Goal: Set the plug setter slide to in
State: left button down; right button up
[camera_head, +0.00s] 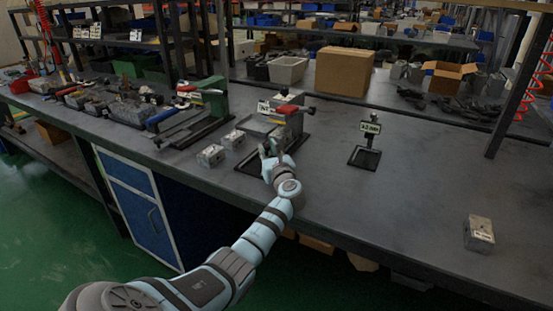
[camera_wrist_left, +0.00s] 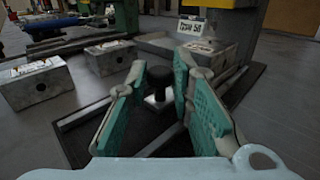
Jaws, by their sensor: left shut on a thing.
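The plug setter (camera_head: 291,118), a grey upright device with a red handle and a white label, stands on a dark base near the bench's middle. In the left wrist view a black round knob (camera_wrist_left: 159,76) on a small metal block stands above the dark base (camera_wrist_left: 86,137), between two rails; I take it for the slide's knob. My left gripper (camera_head: 268,152) is in front of the setter. In the left wrist view its teal-padded fingers (camera_wrist_left: 160,72) are closed in around the knob; the exact contact is hard to see. My right gripper is not in view.
Two metal blocks (camera_head: 211,156) (camera_head: 234,139) lie left of the setter. A green press (camera_head: 214,98) stands farther left. A small labelled stand (camera_head: 366,146) is to the right, and another block (camera_head: 479,234) lies far right. The bench between these last two is clear.

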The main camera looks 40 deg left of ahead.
pick_arm(q)
jog(key=shift+r, duration=0.1)
jog(key=c, duration=1.5)
grip_release()
jog(key=shift+w, duration=0.2)
jog(key=shift+o, duration=0.2)
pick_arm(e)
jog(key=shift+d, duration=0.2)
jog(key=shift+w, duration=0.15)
pick_arm(q)
jog(key=shift+s+d, duration=0.1)
jog(key=shift+d, duration=0.1)
jog(key=v, duration=1.1)
jog(key=shift+s+d, duration=0.15)
jog(key=shift+d, duration=0.1)
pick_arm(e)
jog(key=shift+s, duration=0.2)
